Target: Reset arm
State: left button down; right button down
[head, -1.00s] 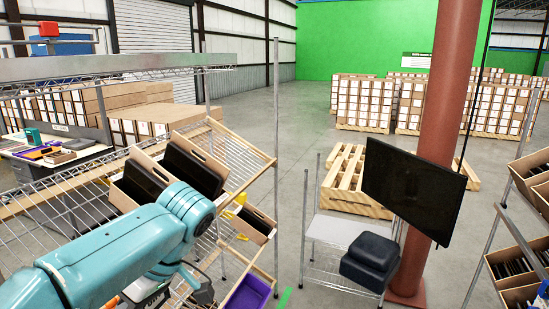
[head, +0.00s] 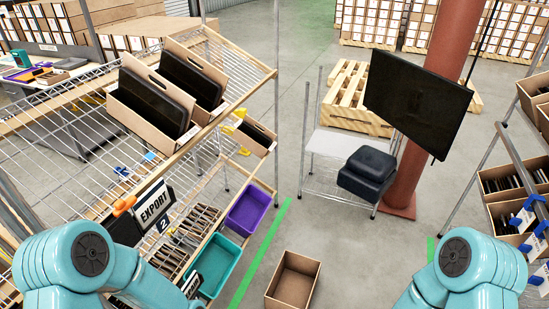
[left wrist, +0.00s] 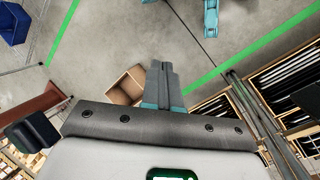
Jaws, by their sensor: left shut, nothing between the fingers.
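My left arm (head: 75,255) is bent close to me at the bottom left of the head view; its gripper is out of sight there. In the left wrist view my left gripper (left wrist: 161,66) shows with its fingers together and nothing between them. It points over the bare floor, and an open carton (left wrist: 125,86) shows beside it. My right arm (head: 462,265) is bent at the bottom right of the head view; its gripper does not show in either view.
A wire rack (head: 60,140) at the left holds tilted cartons (head: 140,115) with dark contents. Purple (head: 247,208) and teal (head: 217,264) bins sit lower. An empty carton (head: 293,280) stands on the floor. A dark monitor (head: 417,100) hangs by a red column (head: 405,185).

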pick_arm(q)
jog(key=s+f+t, duration=0.1)
jog(key=s+f, duration=0.2)
jog(key=s, duration=0.2)
jog(key=shift+a+m+t, duration=0.3)
jog(key=shift+a, duration=0.05)
jog(key=shift+s+a+f, duration=0.1)
jog(key=shift+s, duration=0.05)
